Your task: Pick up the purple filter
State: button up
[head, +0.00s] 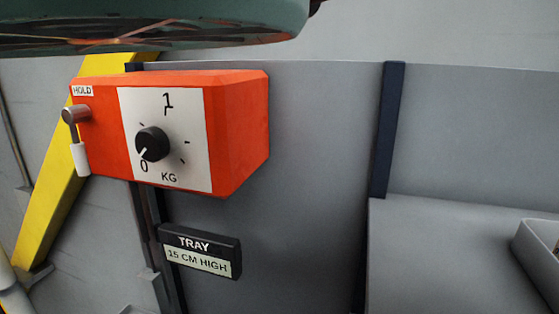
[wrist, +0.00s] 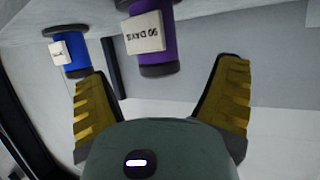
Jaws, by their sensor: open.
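The purple filter (wrist: 154,50) shows in the wrist view at the top, a purple cylinder with dark end rims and a white label reading "90 DAYS". Its upper end is cut off by the frame edge. My gripper (wrist: 160,80) is open, with its two yellow-padded fingers spread wide to either side. The filter lies beyond the fingers, in line with the gap between them, and appears apart from both. The filter and my gripper's fingers do not show in the head view.
A blue cylinder (wrist: 70,52) with a white label is left of the purple filter. In the head view, an orange box (head: 240,130) with a KG dial and HOLD lever is on a grey wall, above a TRAY sign (head: 199,250). A grey container (head: 535,255) is at right.

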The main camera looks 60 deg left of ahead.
jog(key=shift+x, duration=2.4)
jog(key=shift+d, duration=0.1)
jog(key=shift+c, duration=0.3)
jog(key=c, duration=1.3)
jog(key=shift+r+b, duration=0.15)
jog(key=shift+b, duration=0.15)
